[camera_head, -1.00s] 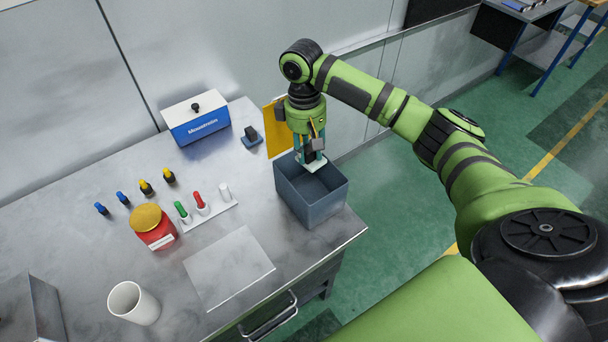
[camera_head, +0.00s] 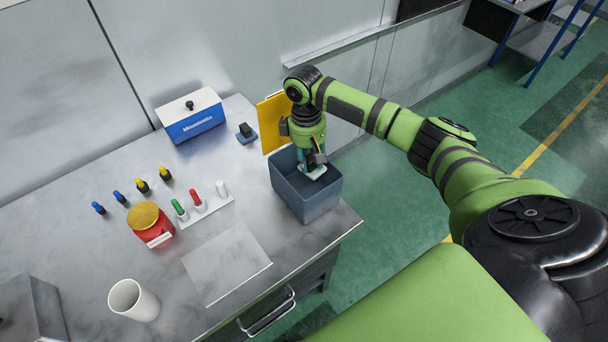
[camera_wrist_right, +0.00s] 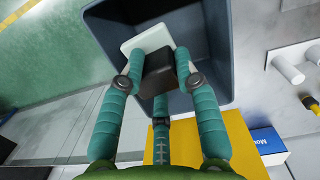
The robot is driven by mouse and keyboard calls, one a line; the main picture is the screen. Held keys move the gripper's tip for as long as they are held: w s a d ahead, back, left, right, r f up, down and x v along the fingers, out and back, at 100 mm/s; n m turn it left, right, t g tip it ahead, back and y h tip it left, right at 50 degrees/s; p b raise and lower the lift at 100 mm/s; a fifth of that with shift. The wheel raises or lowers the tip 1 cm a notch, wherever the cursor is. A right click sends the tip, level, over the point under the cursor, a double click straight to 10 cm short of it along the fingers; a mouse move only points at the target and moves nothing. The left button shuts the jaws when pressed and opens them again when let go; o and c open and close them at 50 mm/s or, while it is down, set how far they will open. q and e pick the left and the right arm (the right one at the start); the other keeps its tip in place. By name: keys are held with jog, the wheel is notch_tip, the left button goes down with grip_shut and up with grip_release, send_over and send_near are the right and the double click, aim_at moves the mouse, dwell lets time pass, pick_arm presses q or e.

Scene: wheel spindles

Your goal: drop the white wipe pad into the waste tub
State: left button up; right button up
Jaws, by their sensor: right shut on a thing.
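The white wipe pad (camera_head: 314,172) is a flat pale square under a dark block; in the right wrist view the pad (camera_wrist_right: 147,40) and the block (camera_wrist_right: 160,72) show together. My right gripper (camera_head: 310,163) is shut on the pad's dark block, with the teal fingers (camera_wrist_right: 158,75) around it. The waste tub (camera_head: 309,207) is a blue-grey open box at the table's right end. Pad and fingertips are over or just inside its opening; I cannot tell the exact height. The tub wall (camera_wrist_right: 217,55) surrounds the pad in the wrist view. My left gripper is not in view.
A yellow panel (camera_head: 270,122) stands behind the tub. A blue-and-white box (camera_head: 191,117), a small dark-blue item (camera_head: 246,133), a rack of spindles (camera_head: 207,208), a red jar (camera_head: 151,226) and a white cup (camera_head: 131,300) are on the table (camera_head: 90,255).

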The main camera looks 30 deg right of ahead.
jog(key=o, duration=1.2)
jog(key=shift+r, duration=0.1)
jog(key=r, duration=0.8)
jog(key=w+r, duration=0.1)
jog(key=r, duration=0.2)
jog(key=shift+w+a+r, duration=0.1)
jog(key=shift+a+r, duration=0.05)
jog(key=shift+r, duration=0.25)
jog(key=shift+f, duration=0.1)
